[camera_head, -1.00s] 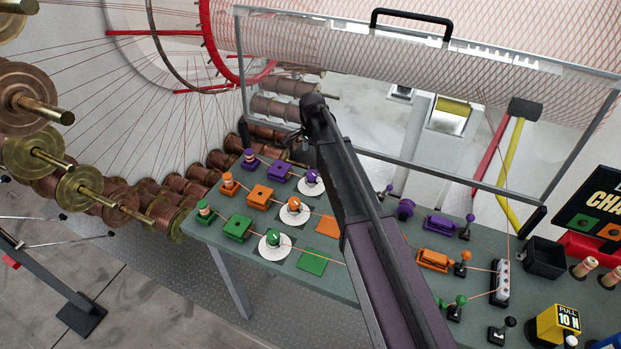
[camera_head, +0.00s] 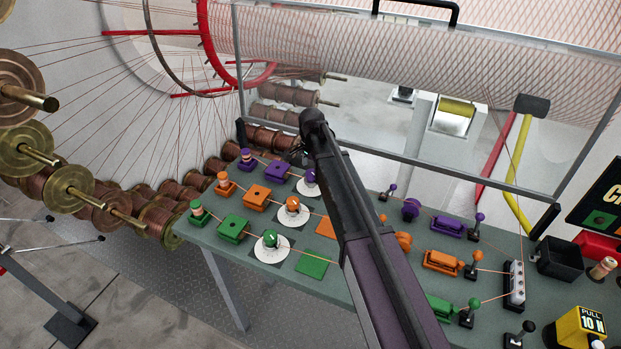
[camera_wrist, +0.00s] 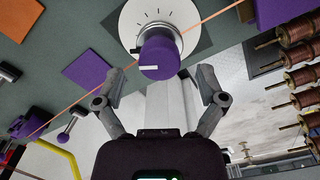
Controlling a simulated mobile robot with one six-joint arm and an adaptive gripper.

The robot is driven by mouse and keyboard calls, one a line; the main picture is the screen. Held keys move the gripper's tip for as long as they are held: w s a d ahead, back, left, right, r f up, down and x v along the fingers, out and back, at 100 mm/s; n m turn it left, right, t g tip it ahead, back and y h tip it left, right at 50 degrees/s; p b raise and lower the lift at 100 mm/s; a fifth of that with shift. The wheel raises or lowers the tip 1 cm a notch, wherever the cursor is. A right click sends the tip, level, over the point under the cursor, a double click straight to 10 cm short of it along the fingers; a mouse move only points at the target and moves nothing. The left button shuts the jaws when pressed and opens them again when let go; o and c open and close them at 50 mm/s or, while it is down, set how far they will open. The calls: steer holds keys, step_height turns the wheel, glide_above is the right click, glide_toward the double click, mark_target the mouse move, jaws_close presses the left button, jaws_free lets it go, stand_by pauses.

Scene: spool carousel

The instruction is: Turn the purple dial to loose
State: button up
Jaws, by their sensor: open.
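The purple dial (camera_wrist: 158,54) stands on a round white scale plate with tick marks. In the wrist view it is upper centre, with a white pointer bar on its near face. My gripper (camera_wrist: 153,80) is open, its two fingers spread to the left and right of the dial and a little short of it; I see no contact. In the head view the purple dial (camera_head: 309,178) is partly hidden behind my arm, and my gripper there is mostly hidden too. I cannot read any label for loose on the plate.
An orange dial (camera_head: 293,204) and a green dial (camera_head: 270,238) stand on the same bench. A purple block (camera_head: 276,171) and a thread lie beside the purple dial. A clear guard frame (camera_head: 400,160) stands behind the bench, and copper spools (camera_wrist: 297,76) line its far edge.

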steer(key=shift+f+b, duration=0.8)
steer(key=shift+f, duration=0.3)
steer(key=c, duration=1.1)
